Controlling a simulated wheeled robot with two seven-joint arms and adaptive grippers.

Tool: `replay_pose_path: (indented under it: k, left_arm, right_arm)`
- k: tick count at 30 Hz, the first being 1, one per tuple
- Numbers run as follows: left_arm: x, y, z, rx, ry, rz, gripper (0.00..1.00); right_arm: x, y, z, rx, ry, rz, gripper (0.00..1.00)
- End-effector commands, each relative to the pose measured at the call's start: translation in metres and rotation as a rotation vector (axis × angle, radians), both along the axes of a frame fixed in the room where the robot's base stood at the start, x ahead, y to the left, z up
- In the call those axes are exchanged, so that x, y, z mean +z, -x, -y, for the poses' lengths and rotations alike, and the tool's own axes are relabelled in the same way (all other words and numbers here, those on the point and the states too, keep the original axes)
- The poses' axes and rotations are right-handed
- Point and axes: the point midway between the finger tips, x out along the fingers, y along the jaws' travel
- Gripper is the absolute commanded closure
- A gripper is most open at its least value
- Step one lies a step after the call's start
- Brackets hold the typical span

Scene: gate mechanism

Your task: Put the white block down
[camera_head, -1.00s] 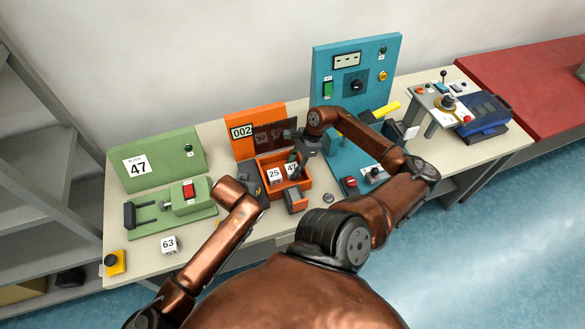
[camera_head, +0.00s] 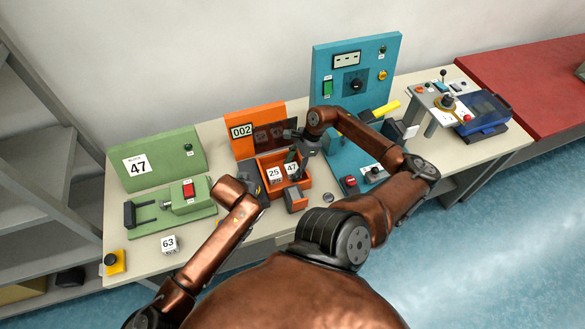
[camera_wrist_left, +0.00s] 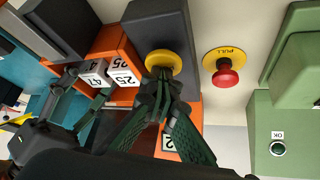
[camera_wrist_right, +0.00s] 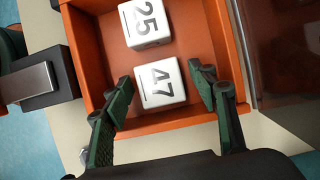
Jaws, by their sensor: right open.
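The white block marked 47 (camera_wrist_right: 160,83) sits in the orange bin (camera_wrist_right: 88,60), in front of my right gripper in the right wrist view. It also shows in the head view (camera_head: 291,168). My right gripper (camera_wrist_right: 162,90) is open, one finger on each side of block 47, with gaps. A second white block, marked 25 (camera_wrist_right: 146,23), is beside it in the bin. The fingers hide part of that knob.
A white block marked 63 (camera_head: 169,244) lies on the table by the green machine (camera_head: 185,205). A red knob (camera_wrist_left: 226,75) on a yellow PULL plate is near my left gripper. The orange panel (camera_head: 262,118) and blue panel (camera_head: 335,65) stand behind.

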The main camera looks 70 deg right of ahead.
Motion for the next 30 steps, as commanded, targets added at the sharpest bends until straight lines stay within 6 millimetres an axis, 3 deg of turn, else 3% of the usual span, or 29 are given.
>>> replay_pose_path:
  k: [5,18,24,30]
  left_arm:
    - [-0.001,0.000,-0.001,0.001,-0.003,0.000,1.00]
    - [-0.001,0.000,-0.001,0.001,-0.003,0.000,1.00]
    - [-0.001,0.000,-0.001,0.001,-0.003,0.000,1.00]
    - [-0.001,0.000,-0.001,0.001,-0.003,0.000,1.00]
  right_arm:
    - [0.020,0.006,0.005,0.000,0.004,-0.001,0.47]
    - [0.099,0.032,0.025,-0.001,0.002,-0.001,0.47]
    - [0.113,0.036,0.028,-0.001,0.001,0.000,0.47]
    - [0.115,0.036,0.028,0.000,0.000,0.000,0.47]
